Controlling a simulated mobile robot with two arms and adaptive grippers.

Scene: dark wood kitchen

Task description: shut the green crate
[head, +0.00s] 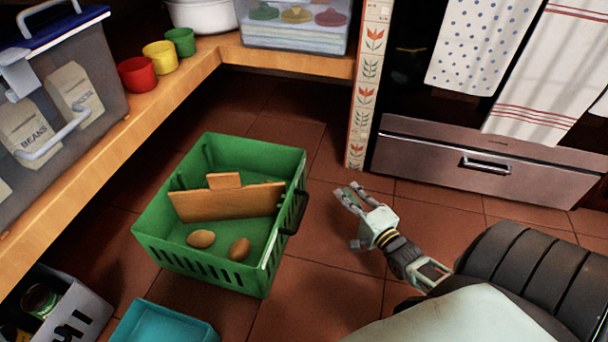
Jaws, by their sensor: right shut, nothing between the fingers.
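The green crate (285,160) stands on the tiled floor left of centre in the head view, its top open. A wooden board (235,203) with a small raised tab stands across its inside. Two brown, egg-shaped items lie in front of the board, one on the left (201,239) and one on the right (240,249). A black handle (297,212) is on the crate's right side. My right gripper (348,194) is to the right of the crate, apart from it, shut and empty. My left gripper is not in view.
A wooden shelf (150,115) with cups and bins runs along the left and back. A teal tray (165,325) and a grey box (85,315) sit in front of the crate. A drawer front (430,160) is at back right.

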